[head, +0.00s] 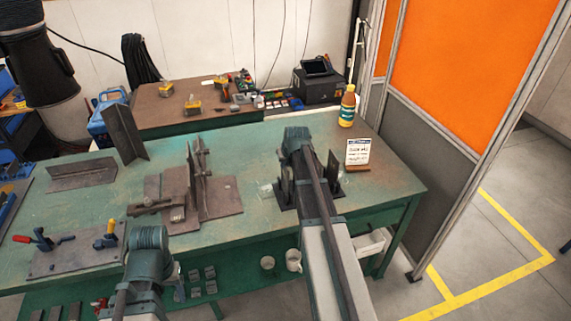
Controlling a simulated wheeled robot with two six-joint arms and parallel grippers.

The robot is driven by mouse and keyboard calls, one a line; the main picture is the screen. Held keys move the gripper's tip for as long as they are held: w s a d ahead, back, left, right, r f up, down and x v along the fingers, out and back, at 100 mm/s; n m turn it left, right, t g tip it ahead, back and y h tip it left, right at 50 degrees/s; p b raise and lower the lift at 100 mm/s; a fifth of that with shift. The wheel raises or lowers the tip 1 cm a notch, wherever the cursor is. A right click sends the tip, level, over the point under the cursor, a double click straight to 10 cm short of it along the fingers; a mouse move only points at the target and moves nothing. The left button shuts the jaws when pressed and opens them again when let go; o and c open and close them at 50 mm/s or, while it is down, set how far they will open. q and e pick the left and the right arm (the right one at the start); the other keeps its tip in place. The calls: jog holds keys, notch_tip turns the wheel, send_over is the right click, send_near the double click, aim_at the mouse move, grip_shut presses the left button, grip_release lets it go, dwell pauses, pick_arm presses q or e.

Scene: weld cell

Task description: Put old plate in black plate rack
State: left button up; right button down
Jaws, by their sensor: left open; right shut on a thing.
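The black plate rack (336,191) stands near the right end of the green table, with its dark base showing on both sides of my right arm. My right gripper (298,150) is over the rack and shut on the old plate, but my arm hides most of the hold. A dark upright piece (287,180) shows just left of my arm; I cannot tell whether it is the old plate or part of the rack. My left gripper (148,240) is open and empty by the table's front edge; its fingers are hard to make out.
A small sign (358,152) in a wooden stand is right of the rack, with a bottle (347,106) behind. A welded steel fixture (195,190) is left of the rack. Angle pieces (123,132) and a clamp board (75,250) occupy the left. Mugs (293,260) sit below.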

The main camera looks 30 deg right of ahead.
jog(key=shift+f, duration=0.35)
dwell(0.7)
jog(key=c, duration=0.9)
grip_release()
jog(key=shift+r, duration=0.1)
jog(key=p+v, duration=1.1)
jog(key=v, duration=0.2)
jog(key=shift+s+r, duration=0.25)
jog(key=shift+r, duration=0.05)
jog(key=shift+a, duration=0.15)
